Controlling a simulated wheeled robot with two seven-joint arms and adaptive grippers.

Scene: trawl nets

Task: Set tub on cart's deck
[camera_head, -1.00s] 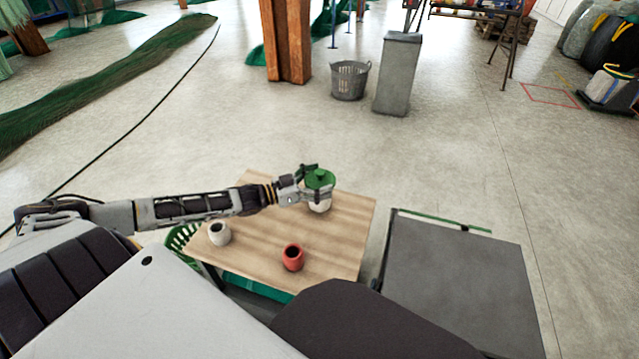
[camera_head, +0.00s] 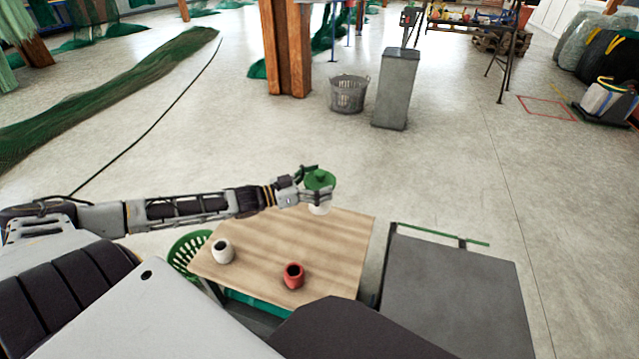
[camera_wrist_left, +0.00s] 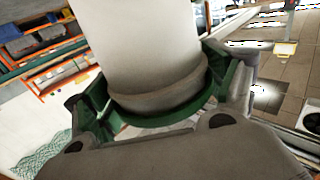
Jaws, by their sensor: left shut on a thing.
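The cart's deck (camera_head: 455,290) is flat, dark grey and bare, to the right of the table. My right gripper is not in view.
A white mug (camera_head: 222,251) and a red mug (camera_head: 293,276) stand on the table. A green rail (camera_head: 440,234) runs along the cart's far edge. A narrow gap parts table and cart. A grey basket (camera_head: 348,94) and a grey pedestal (camera_head: 396,90) stand farther back on open floor.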

